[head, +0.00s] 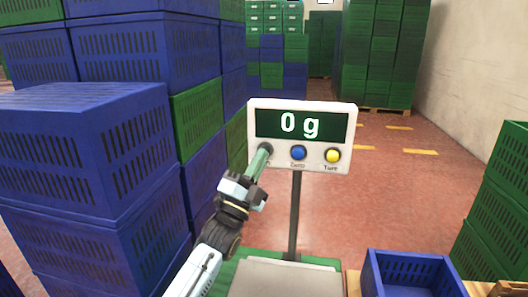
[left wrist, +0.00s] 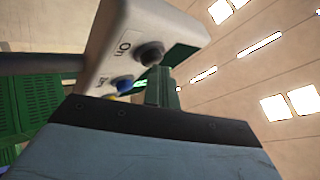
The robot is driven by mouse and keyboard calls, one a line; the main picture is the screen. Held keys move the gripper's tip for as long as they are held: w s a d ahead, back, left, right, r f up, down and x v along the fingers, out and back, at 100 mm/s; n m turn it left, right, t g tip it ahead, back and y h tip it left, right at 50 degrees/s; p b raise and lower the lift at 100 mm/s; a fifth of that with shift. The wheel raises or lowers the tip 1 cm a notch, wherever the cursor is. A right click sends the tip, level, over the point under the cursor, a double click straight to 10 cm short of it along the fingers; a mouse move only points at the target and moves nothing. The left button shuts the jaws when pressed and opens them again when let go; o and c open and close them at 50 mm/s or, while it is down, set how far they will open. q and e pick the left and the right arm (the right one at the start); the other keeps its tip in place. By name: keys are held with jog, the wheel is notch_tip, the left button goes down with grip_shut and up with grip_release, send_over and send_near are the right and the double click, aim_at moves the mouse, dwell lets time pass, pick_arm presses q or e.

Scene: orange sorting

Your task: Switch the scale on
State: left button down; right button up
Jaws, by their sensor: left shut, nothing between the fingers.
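The scale's white display head (head: 342,112) stands on a dark post (head: 295,215), and its screen (head: 302,124) reads "0 g". Below the screen are a dark button (head: 265,149), a blue button (head: 298,152) and a yellow button (head: 333,155). In the left wrist view the dark button (left wrist: 150,54) is marked "On". My left gripper (head: 261,157) is shut and empty, its green fingers pointing up at the dark button and partly covering its label. In the left wrist view the fingers (left wrist: 159,85) are close to that button; I cannot tell whether they touch it.
The scale's pale plate (head: 285,280) is at the bottom. Blue crates (head: 85,140) are stacked high close on the left. An open blue crate (head: 412,258) is at lower right, with green crates (head: 500,205) at the right edge.

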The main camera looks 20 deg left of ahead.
pick_arm(q)
jog(key=shift+s+d+p, duration=0.2)
jog(key=shift+s+p, duration=0.2)
jog(key=shift+s, duration=0.3)
jog(key=shift+s+d+p, duration=0.2)
jog(key=shift+s+p, duration=0.25)
jog(key=shift+s, duration=0.35)
jog(key=shift+s+d+p, duration=0.2)
jog(key=shift+s+p, duration=0.25)
jog(key=shift+s, duration=0.4)
jog(key=shift+s+d+p, duration=0.2)
jog(key=shift+s+p, duration=0.25)
jog(key=shift+s, duration=0.35)
